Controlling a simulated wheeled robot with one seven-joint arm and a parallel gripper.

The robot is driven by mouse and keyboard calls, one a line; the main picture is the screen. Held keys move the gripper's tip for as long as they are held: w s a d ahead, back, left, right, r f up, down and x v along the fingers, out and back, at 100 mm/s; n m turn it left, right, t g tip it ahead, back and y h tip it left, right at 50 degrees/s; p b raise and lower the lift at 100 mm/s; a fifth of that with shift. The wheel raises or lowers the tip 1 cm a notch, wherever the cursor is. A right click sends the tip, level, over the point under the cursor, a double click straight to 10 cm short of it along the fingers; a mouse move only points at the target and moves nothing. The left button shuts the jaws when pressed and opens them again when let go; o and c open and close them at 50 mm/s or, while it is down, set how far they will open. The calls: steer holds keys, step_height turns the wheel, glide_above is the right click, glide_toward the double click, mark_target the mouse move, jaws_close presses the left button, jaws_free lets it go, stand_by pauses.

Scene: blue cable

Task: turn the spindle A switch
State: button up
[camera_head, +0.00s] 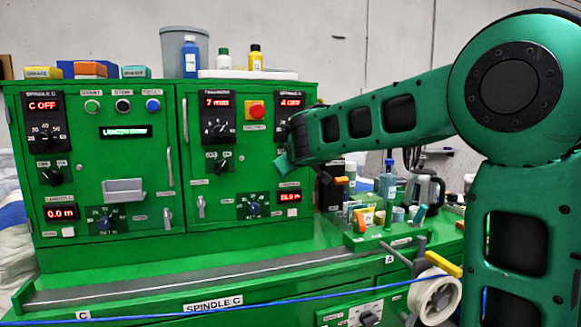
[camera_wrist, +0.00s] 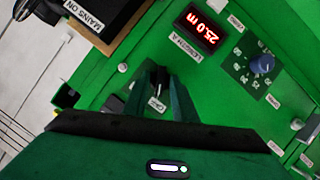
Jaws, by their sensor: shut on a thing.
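The spindle A switch (camera_wrist: 158,74) is a small black knob on the green panel, seen between my fingertips in the wrist view. My gripper (camera_wrist: 162,86) is shut on it. A small white label sits beside the fingers, and its wording is hard to read. In the head view my gripper (camera_head: 284,162) is at the right edge of the cabinet front and hides the switch. The spindle A display (camera_head: 290,101) above it reads OFF in red. The knob's exact angle cannot be told.
The length A display (camera_wrist: 202,27) reads 25.0 m, with a blue knob (camera_wrist: 262,64) near it. A red stop button (camera_head: 256,110) is left of my gripper in the head view. Bottles and small items crowd the bench on the right, near a kettle (camera_head: 424,187).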

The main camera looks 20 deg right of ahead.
steer(key=o, duration=0.7)
steer(key=shift+c, duration=0.2)
steer(key=shift+s+a, duration=0.1)
steer(key=v, duration=1)
steer(key=shift+s, duration=0.15)
steer(key=shift+a+r, duration=0.1)
